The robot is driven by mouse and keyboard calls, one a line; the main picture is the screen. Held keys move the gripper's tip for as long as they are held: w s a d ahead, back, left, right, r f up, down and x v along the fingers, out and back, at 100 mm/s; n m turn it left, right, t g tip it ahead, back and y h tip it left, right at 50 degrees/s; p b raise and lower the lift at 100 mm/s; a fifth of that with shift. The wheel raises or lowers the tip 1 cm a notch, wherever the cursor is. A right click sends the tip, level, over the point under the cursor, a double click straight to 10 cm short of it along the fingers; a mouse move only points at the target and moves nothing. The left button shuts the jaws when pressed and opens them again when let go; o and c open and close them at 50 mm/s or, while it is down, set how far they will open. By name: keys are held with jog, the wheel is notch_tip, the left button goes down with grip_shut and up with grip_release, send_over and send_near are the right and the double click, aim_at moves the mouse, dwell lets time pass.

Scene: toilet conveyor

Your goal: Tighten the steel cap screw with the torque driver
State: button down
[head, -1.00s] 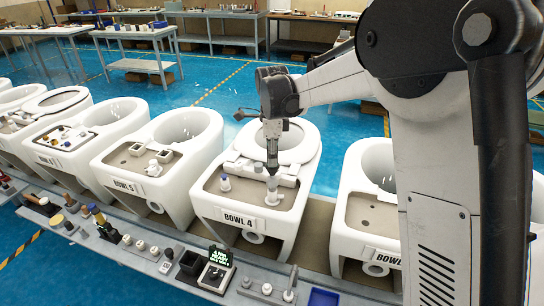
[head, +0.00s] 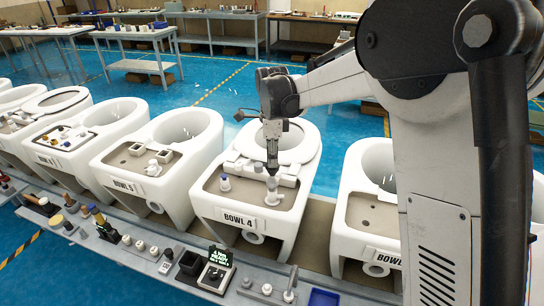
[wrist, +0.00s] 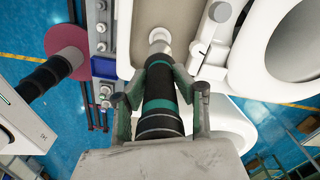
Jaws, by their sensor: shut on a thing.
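My gripper (head: 272,165) is above the front deck of bowl 4 (head: 297,207), in the middle of the head view. In the wrist view my gripper (wrist: 161,72) is shut on the torque driver (wrist: 160,103), a black handle with teal bands. The driver points at a pale round fitting (wrist: 160,37) on the deck. In the head view a pale upright fitting (head: 272,194) stands right under my gripper. The steel cap screw cannot be told apart, and the driver's tip is hidden, so contact cannot be judged.
Bowl 5 (head: 140,170) is to the left. A grey rail bench (head: 150,252) with tools, a small lit display (head: 217,258) and a blue tray (head: 323,298) runs along the front.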

jog(key=shift+f+b, duration=0.4)
jog(key=shift+f, duration=0.15)
dwell(0.4)
jog(key=shift+s+f+b, duration=0.1)
jog(key=shift+f+b, duration=0.45)
jog(key=shift+b, duration=0.5)
dwell(1.2)
jog(key=shift+r+b, duration=0.15)
jog(key=shift+b, duration=0.25)
dwell(0.6)
dwell(0.5)
jog(key=shift+r, duration=0.1)
dwell(0.7)
jog(key=shift+r+p, duration=1)
jog(key=shift+r, duration=1.4)
